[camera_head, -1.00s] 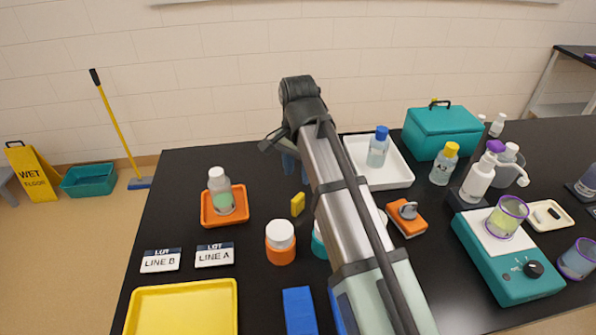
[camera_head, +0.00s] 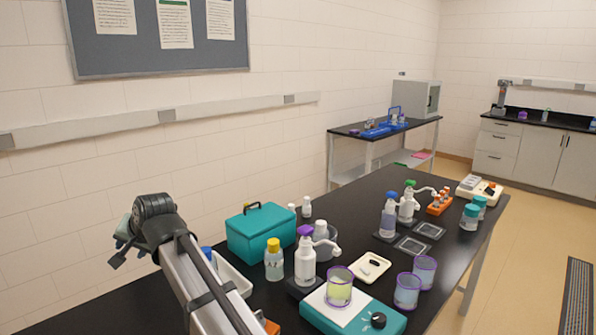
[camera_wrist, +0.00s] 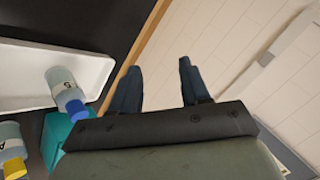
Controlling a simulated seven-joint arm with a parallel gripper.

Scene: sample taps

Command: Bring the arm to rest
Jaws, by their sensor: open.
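My gripper (camera_wrist: 158,84) shows in the wrist view with its two dark fingers spread apart and nothing between them. It hangs over the edge of the black bench, with the wall beyond. In the head view my arm rises from the bottom left, and its dark wrist end is above the back of the bench; the fingers there are mostly hidden behind the wrist.
Near my arm are a white tray (camera_wrist: 22,87) with a blue-capped bottle (camera_wrist: 66,91), a teal box (camera_head: 262,233) and a yellow-capped bottle (camera_head: 274,262). Pump bottles, a teal stirrer (camera_head: 352,318) and purple-rimmed beakers stand further right. A rear table (camera_head: 385,133) stands by the wall.

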